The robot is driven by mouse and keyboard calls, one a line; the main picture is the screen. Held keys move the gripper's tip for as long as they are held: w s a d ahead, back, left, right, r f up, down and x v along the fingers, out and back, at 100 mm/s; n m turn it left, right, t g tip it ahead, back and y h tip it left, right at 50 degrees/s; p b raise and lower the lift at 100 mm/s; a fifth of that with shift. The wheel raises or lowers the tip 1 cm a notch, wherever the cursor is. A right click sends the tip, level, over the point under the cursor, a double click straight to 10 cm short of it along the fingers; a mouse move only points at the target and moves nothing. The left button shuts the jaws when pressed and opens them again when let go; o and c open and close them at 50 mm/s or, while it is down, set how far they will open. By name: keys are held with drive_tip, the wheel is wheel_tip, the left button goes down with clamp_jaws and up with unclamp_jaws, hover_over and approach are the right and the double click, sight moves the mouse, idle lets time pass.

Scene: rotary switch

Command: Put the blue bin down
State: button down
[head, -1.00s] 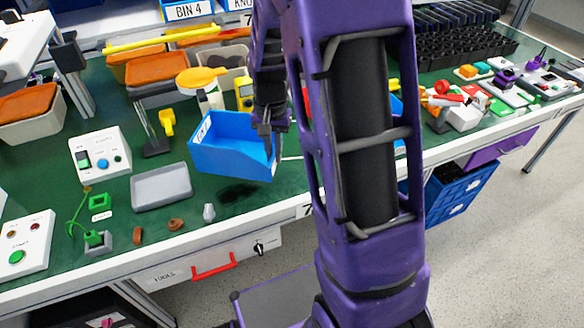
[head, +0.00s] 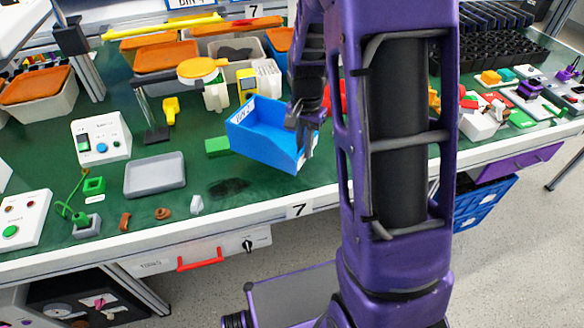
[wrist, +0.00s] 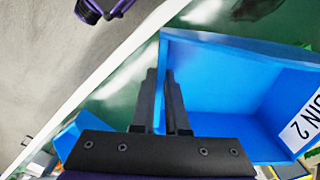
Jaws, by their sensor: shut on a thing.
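The blue bin (head: 262,142), with a white label on its end wall, is at the middle of the bench near the front edge in the head view. It looks tilted, and I cannot tell whether its base touches the bench. My gripper (head: 303,120) is at the bin's right side wall. In the wrist view my gripper's fingers (wrist: 170,85) are close together on the wall of the blue bin (wrist: 225,75), whose label reads BIN 2. The bin looks empty inside. My arm hides the area to its right.
The green bench top (head: 320,172) has a dark patch (head: 228,188) left of the bin. A green block (head: 217,146) lies beside the bin, with a grey tray (head: 155,176) further left.

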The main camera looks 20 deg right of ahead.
wheel_tip(320, 180, down, 8)
drive_tip(key=shift+r+b, duration=0.1)
drive_tip(key=shift+b, duration=0.35)
drive_tip(key=shift+f, duration=0.2)
drive_tip(key=c, duration=0.9)
unclamp_jaws()
wheel_tip(320, 180, up, 12)
drive_tip(key=shift+r+p, duration=0.15)
drive_tip(key=shift+p, duration=0.75)
